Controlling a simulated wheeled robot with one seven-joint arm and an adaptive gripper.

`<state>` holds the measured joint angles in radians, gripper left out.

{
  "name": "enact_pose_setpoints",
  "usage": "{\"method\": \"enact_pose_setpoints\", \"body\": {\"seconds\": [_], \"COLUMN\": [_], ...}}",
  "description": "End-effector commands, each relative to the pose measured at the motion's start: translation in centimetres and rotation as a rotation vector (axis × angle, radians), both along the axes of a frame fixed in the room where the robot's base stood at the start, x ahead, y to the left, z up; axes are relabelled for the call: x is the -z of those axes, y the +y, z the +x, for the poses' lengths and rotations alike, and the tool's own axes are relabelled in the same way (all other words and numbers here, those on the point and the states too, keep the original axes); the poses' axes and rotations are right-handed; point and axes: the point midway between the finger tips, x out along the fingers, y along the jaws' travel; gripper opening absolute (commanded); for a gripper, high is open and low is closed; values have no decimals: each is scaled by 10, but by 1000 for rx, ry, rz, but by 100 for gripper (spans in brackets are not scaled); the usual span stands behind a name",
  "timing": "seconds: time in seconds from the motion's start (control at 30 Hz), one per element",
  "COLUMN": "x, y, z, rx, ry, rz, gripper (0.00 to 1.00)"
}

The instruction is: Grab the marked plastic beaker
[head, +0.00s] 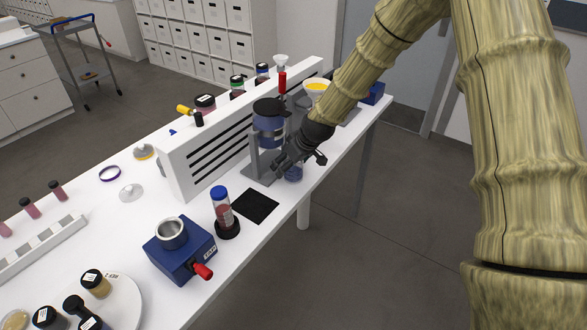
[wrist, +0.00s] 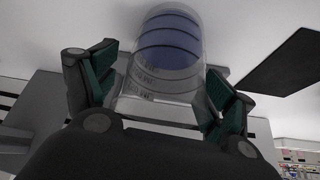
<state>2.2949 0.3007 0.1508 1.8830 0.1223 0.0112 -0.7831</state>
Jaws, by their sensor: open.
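The plastic beaker (wrist: 166,75) is clear with dark marking lines and blue contents, and fills the middle of the wrist view. My gripper (wrist: 158,98) is open, with one green-padded finger on each side of the beaker. I cannot tell whether either pad touches it. In the head view my gripper (head: 300,155) reaches down to the beaker from the upper right.
A white slotted panel (head: 215,148) stands behind. A black mat (head: 255,206), a blue-capped tube (head: 222,205) and a blue device (head: 183,255) lie nearer. The table's front edge is close.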

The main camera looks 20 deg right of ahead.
Motion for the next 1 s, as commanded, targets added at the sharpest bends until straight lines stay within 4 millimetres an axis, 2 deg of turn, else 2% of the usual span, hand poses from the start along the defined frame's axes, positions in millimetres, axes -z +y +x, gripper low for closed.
{"method": "enact_pose_setpoints", "body": {"seconds": [0.03, 0.3, 0.37, 0.73, 1.0], "x": [0, 0, 0, -5, -28], "y": [0, 0, 0, 0, 0], "z": [0, 0, 0, 0, 0], "rx": [0, 0, 0, -1, 0], "ry": [0, 0, 0, 0, -2], "rz": [0, 0, 0, 0, 0], "gripper": [80, 33, 29, 29, 29]}}
